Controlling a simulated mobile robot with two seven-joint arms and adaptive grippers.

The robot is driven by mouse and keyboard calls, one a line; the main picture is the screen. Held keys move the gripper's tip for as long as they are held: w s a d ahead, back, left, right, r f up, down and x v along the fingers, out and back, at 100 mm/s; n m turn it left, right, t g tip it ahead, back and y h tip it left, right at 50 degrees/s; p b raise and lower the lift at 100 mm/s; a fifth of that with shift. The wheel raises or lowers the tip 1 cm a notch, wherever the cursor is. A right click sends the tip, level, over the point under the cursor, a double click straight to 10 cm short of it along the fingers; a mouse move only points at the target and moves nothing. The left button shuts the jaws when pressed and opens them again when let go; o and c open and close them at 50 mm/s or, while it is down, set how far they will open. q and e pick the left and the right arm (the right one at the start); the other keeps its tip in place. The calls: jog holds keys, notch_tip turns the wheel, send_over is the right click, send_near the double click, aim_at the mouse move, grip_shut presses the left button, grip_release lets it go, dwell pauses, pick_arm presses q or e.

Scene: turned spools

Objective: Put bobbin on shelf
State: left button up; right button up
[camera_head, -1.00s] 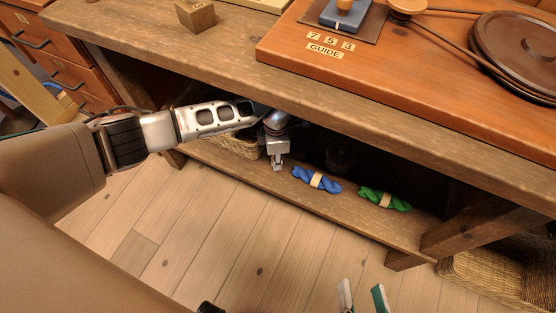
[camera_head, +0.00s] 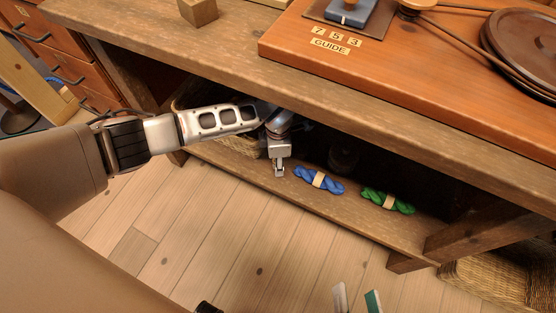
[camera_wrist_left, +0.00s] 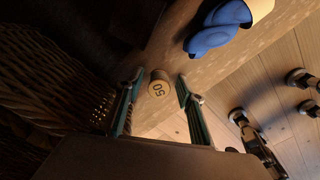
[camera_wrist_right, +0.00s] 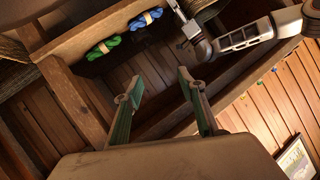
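The bobbin (camera_wrist_left: 158,84) shows in the left wrist view as a small round wooden end marked with a number, over the lower shelf. It lies between the fingertips of my left gripper (camera_wrist_left: 158,80), with a visible gap on each side. In the head view my left gripper (camera_head: 279,169) points down at the front of the lower shelf (camera_head: 345,208), under the bench; the bobbin cannot be made out there. My right gripper (camera_head: 357,302) is open and empty at the bottom edge of the head view; its spread fingers also show in the right wrist view (camera_wrist_right: 157,82).
A blue skein (camera_head: 319,180) and a green skein (camera_head: 388,201) lie on the shelf right of my left gripper. A dark round thing (camera_head: 343,160) stands behind them. A wicker basket (camera_head: 240,145) is left of the gripper. The bench top (camera_head: 230,50) overhangs the shelf.

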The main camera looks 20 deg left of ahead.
pick_arm(q)
jog(key=r, duration=0.1)
jog(key=r+p, duration=0.1)
jog(key=shift+w+r, duration=0.3)
jog(key=shift+r, duration=0.05)
notch_tip(320, 180, up, 4)
jog(key=shift+r+p, duration=0.2)
jog(key=shift+p, duration=0.75)
jog(key=shift+s+r, duration=0.25)
jog(key=shift+r, duration=0.25)
jog(key=shift+f, duration=0.1)
pick_arm(e)
jog(key=d+n, duration=0.1)
jog(key=w+d+r+n, duration=0.1)
jog(key=d, duration=0.1)
jog(key=d+n+h, duration=0.1)
jog(key=shift+w+d+r+n, duration=0.2)
jog(key=shift+w+n, duration=0.1)
jog(key=shift+n, duration=0.1)
jog(key=shift+f, duration=0.1)
